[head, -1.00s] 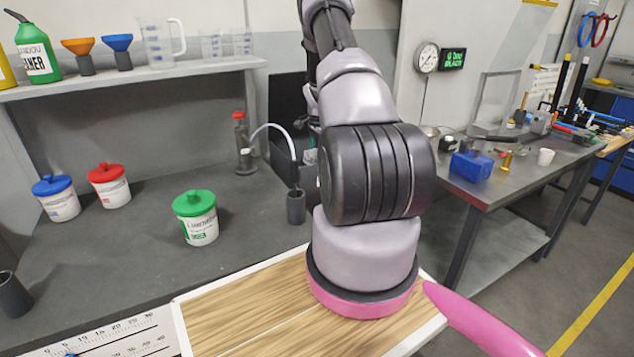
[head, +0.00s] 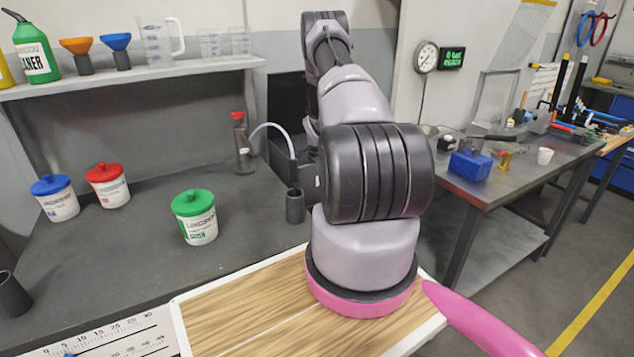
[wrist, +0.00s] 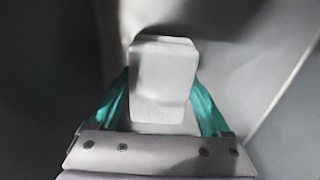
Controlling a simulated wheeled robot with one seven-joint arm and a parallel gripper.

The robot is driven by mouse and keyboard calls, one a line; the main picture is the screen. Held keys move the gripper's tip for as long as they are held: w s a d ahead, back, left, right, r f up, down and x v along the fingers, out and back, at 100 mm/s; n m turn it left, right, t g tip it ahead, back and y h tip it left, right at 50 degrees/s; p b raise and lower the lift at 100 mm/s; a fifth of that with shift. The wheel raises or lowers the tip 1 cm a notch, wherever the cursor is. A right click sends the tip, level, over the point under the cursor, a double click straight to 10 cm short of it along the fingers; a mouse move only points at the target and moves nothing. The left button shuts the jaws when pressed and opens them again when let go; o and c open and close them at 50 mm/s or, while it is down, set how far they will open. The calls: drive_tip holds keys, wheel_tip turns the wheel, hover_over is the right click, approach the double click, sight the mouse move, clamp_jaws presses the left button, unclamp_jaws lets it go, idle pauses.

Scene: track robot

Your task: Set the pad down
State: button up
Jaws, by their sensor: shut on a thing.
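In the wrist view a pale, block-like pad (wrist: 164,66) sits between the teal fingers of my gripper (wrist: 161,92). The fingers are shut on its two sides. A grey, blurred surface lies behind the pad, and I cannot tell whether the pad touches it. In the head view my arm hides the gripper and the pad.
Tubs with green (head: 195,218), red (head: 108,186) and blue (head: 55,198) lids stand on the dark bench (head: 125,250). A dark cup (head: 295,206) stands close left of my arm. A side bench (head: 525,175) at right holds a blue box (head: 470,165).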

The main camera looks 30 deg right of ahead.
drive_tip(key=o, duration=1.3)
drive_tip(key=shift+f, duration=0.15)
drive_tip(key=shift+c, duration=0.2)
drive_tip(key=a+r+n+t, duration=0.1)
drive_tip(key=a+r, duration=0.2)
drive_tip(key=r, duration=0.7)
drive_tip(key=a+r+n, duration=0.1)
drive_tip(key=a+r, duration=0.2)
drive_tip(key=r, duration=0.8)
drive_tip(key=a+r+n+t, duration=0.1)
drive_tip(key=a+r, duration=0.2)
drive_tip(key=r, duration=0.7)
drive_tip(key=s+a+r+n+t, duration=0.1)
drive_tip(key=s+a+r+n, duration=0.1)
drive_tip(key=s+a+r, duration=0.3)
drive_tip(key=s+a+r+n+t, duration=0.1)
drive_tip(key=s+a+r, duration=0.25)
drive_tip(key=r, duration=0.45)
drive_tip(key=s+a+r+n+t+y, duration=0.1)
drive_tip(key=s+a+r+n, duration=0.3)
drive_tip(key=s+a+r, duration=0.65)
drive_tip(key=s+a+n+t+y, duration=0.1)
drive_tip(key=s+a+n, duration=0.3)
drive_tip(key=s, duration=1)
drive_tip(key=shift+s+a+f+t, duration=0.15)
drive_tip(key=shift+f+t, duration=0.3)
drive_tip(key=shift+t, duration=0.15)
